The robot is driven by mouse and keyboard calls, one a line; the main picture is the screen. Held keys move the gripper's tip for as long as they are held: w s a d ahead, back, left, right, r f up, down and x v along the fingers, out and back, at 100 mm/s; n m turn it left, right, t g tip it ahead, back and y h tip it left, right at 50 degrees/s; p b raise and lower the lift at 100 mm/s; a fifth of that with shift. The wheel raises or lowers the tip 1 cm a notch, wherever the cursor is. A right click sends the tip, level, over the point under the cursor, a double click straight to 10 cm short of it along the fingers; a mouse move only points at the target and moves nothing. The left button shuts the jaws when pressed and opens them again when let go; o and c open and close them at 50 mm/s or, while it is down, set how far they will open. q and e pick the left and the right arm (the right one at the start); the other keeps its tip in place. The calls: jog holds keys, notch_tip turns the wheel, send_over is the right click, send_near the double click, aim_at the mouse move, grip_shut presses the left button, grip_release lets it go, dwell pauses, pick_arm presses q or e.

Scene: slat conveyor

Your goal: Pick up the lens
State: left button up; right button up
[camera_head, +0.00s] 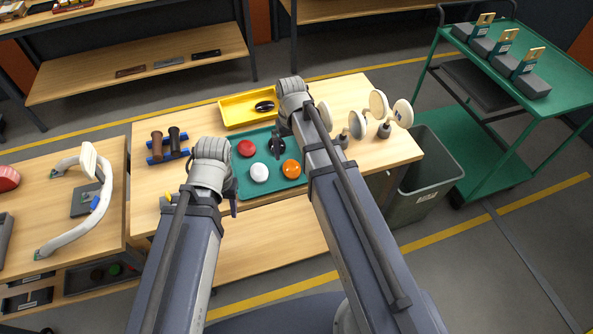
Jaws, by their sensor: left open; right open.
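Several round domed pieces that look like lenses lie on a teal mat (246,188) on the wooden table: a red one (246,148), a white one (259,172) and an orange one (291,169). A dark round shape, partly hidden by my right gripper, is at the mat's far right; I cannot tell what it is. My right gripper (277,143) is open above that part of the mat, right of the red piece. My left gripper (234,200) is open at the mat's near left edge, left of the white piece. Neither holds anything visible.
A yellow tray (236,115) with a black item stands behind the mat. Dark and brown rollers on a blue rack (167,146) stand left. Several round mirrors on stands (379,105) stand right. A grey bin (425,180) and green cart (480,115) are beyond the table's right end.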

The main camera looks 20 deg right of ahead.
aim_at(292, 166)
jog(key=shift+w+f+b, duration=0.15)
jog(key=shift+f+b, duration=1.8)
jog(key=shift+f, duration=0.05)
jog(key=shift+w+f+b, duration=0.1)
jog(key=shift+f+b, duration=1.85)
jog(key=shift+f, duration=0.05)
jog(key=shift+r, duration=0.1)
jog(key=c, duration=1.3)
